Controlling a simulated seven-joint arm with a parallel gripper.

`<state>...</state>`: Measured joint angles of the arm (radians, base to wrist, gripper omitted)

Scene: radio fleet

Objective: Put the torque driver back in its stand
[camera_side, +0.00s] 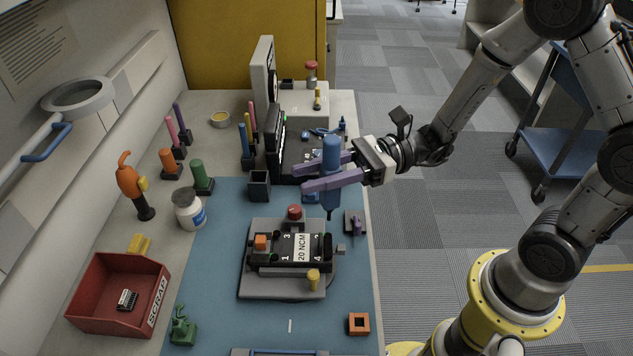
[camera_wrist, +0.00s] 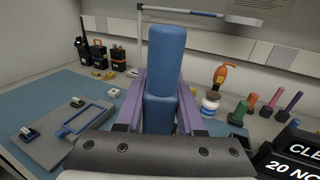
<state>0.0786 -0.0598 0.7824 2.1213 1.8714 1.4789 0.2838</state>
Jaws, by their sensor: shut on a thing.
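The torque driver (camera_side: 331,155) has a blue handle and a dark narrow tip pointing down. My gripper (camera_side: 300,177) has purple fingers shut around the handle and holds it roughly upright above the blue mat. In the wrist view the blue handle (camera_wrist: 166,55) stands between the two fingers. The tip hangs just behind the grey work fixture (camera_side: 252,285), apart from it. An open dark square holder (camera_side: 259,187) stands on the mat to the left of the driver and looks empty; I cannot tell for sure that it is the stand.
A red scrap bin (camera_side: 95,300) is front left. Colored tools, a white jar (camera_side: 190,212) and an orange-handled tool (camera_side: 132,185) stand left. The front mat is mostly clear.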

